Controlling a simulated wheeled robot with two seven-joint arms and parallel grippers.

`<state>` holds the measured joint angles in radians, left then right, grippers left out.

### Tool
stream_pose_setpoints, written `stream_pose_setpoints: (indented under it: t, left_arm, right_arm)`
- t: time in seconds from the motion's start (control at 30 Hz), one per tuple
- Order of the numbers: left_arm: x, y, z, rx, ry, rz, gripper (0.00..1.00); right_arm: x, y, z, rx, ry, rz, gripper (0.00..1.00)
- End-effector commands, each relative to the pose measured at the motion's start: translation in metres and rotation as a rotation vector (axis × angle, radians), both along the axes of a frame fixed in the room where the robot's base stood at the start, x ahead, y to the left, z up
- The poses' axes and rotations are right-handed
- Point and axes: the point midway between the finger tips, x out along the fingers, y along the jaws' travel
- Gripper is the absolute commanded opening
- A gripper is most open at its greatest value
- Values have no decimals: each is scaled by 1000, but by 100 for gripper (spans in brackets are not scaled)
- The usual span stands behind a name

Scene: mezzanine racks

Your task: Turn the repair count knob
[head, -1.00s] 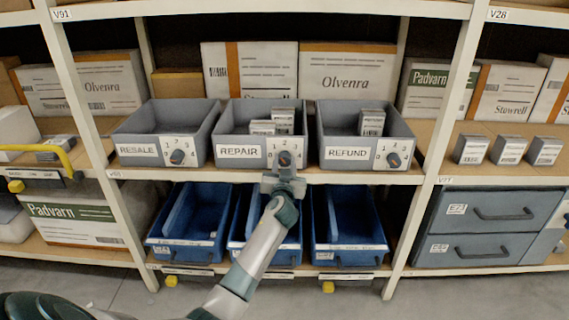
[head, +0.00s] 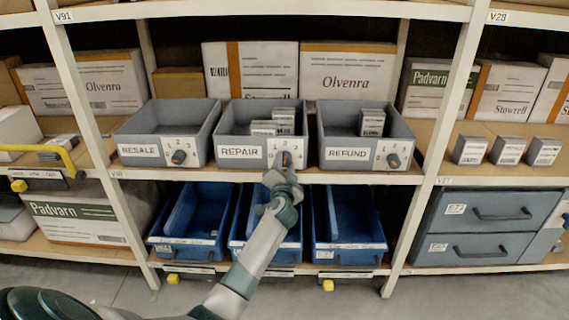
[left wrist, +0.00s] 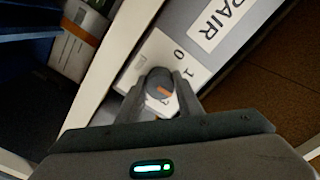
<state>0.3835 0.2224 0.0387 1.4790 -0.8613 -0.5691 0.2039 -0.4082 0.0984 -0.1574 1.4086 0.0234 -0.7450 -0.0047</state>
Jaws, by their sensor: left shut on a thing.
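The repair count knob (left wrist: 160,86) is a dark round knob with an orange mark, on a white plate on the front of the grey REPAIR bin (head: 235,151). The plate carries dial digits; 0 and 1 show in the left wrist view. My left gripper (head: 286,166) reaches up from below, and its fingers are shut on the knob, one on each side. It also shows in the left wrist view (left wrist: 160,98), tilted against the plate. My gripper partly hides the knob and dial, so I cannot tell which digit it points to. My right gripper is not in view.
The RESALE bin (head: 138,151) and REFUND bin (head: 346,154), with similar knobs, flank the REPAIR bin. Small boxes (head: 264,128) lie in the REPAIR bin. Blue bins (head: 348,246) stand on the shelf below, close to my left arm. A rack post (head: 433,150) stands at right.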

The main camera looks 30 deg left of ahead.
Motion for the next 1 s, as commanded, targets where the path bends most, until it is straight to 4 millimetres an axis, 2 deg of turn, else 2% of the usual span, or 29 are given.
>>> stream_pose_setpoints:
  t: [0.33,0.37,0.43,0.8,1.0]
  left_arm:
    - [0,0,1,4,1,-1,10]
    - [0,0,1,4,1,-1,35]
    - [0,0,1,4,1,-1,51]
    - [-1,-1,0,4,1,-1,51]
    - [-10,-7,-1,4,1,-2,51]
  right_arm:
    - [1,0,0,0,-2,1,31]
    - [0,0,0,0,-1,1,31]
    - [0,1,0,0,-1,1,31]
    - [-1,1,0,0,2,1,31]
    - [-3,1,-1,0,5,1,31]
